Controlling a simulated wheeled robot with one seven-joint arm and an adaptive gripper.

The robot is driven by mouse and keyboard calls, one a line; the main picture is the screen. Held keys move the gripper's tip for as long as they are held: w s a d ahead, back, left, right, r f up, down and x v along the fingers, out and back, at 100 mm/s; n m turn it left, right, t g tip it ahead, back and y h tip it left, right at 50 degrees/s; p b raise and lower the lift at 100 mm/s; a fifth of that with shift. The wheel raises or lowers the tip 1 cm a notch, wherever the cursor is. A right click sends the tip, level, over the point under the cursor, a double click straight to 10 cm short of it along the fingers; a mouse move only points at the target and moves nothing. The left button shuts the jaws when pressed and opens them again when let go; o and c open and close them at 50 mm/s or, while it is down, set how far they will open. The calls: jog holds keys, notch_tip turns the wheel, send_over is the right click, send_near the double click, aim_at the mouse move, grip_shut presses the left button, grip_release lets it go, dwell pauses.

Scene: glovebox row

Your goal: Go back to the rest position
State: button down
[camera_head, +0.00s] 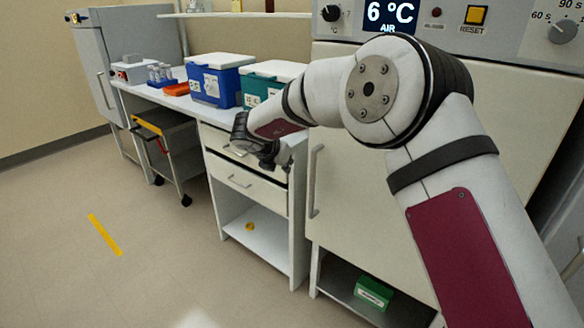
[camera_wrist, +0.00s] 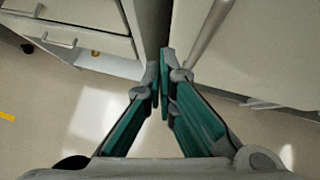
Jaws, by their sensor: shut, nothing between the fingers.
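My gripper (camera_wrist: 162,88) is shut and empty in the wrist view, its teal-padded fingers pointing towards the gap between the drawer unit and the large cabinet. In the head view my arm reaches in from the right, and my gripper (camera_head: 262,160) hangs in front of the drawer unit (camera_head: 297,235), near its upper drawer. Parts of the fingers are dark and small there. Whether the gripper touches the drawer front, I cannot tell.
A large cabinet (camera_head: 365,215) with a vertical handle stands right of the drawers, under a panel reading 6 °C. A blue box (camera_head: 218,88) and a teal-green box (camera_head: 258,92) stand on the counter. A cart (camera_head: 175,150) stands left.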

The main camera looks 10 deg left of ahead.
notch_tip(320, 180, up, 19)
jog(key=d+n+t+y+p, duration=0.2)
jog(key=n+t+y, duration=0.15)
jog(key=n, duration=0.45)
jog(key=s+d+r+n+y+p, duration=0.3)
jog(key=s+d+r+n+y, duration=0.15)
jog(key=s+r+n, duration=0.6)
jog(key=s+d+f+n+g+h+p, duration=0.1)
jog(key=s+d+n+g+h+p, duration=0.1)
jog(key=s+d+n, duration=0.4)
jog(key=s+d+f+n+g+h+p, duration=0.2)
jog(key=s+d+n, duration=0.5)
jog(key=s, duration=1.4)
jog(key=s+d+f+n+g+h+p, duration=0.1)
jog(key=s+d+n+g, duration=0.3)
jog(key=s+d, duration=0.9)
jog(key=d+f+n+p, duration=0.1)
jog(key=n, duration=0.2)
jog(key=shift+s+d+h, duration=0.25)
jog(key=shift+s+h, duration=0.15)
